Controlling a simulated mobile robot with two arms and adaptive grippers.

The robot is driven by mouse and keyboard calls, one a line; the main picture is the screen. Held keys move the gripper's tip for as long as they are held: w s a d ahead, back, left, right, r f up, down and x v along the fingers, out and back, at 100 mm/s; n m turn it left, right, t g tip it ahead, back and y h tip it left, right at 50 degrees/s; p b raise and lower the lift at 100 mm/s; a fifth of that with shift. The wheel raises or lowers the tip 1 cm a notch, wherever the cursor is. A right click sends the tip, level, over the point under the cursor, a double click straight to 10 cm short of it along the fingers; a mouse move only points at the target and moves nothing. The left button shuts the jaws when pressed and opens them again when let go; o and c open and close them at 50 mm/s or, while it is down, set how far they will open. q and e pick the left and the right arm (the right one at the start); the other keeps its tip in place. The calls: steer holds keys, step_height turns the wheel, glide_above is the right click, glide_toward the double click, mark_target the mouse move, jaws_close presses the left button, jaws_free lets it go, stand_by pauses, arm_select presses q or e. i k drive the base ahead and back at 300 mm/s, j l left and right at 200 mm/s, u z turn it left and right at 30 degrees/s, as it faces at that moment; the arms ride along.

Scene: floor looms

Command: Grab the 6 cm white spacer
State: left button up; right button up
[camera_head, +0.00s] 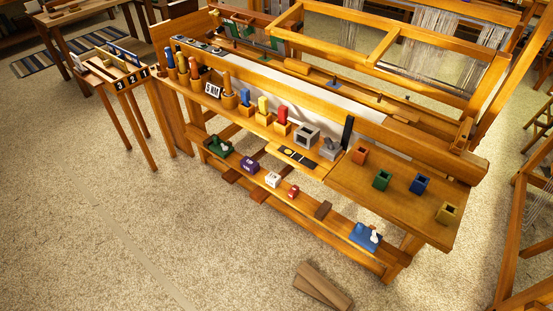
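A small white block (272,180), which appears to be the white spacer, sits on the lower plank of the wooden loom bench. It has dark marks on its front, too small to read. A purple block (249,164) with pale marks stands to its left, and a smaller red block (293,191) to its right. The white block stands apart from both, and nothing covers it. Neither of my grippers is in view.
The upper bench shelf (395,200) overhangs behind the row and carries coloured open boxes and upright handled tools. A brown block (323,209) and a blue holder (365,236) are farther right. Loose boards (323,286) lie on the carpet; the floor in front is otherwise clear.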

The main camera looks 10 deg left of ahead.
mark_target(274, 180)
steer(key=i+j, duration=0.15)
steer(key=j, duration=0.2)
steer(key=i+j+z, duration=0.1)
steer(key=j, duration=0.25)
steer(key=i+j+z, duration=0.1)
steer(key=j, duration=0.25)
steer(key=i+j, duration=0.25)
steer(key=j+z, duration=0.05)
steer(key=j, duration=0.05)
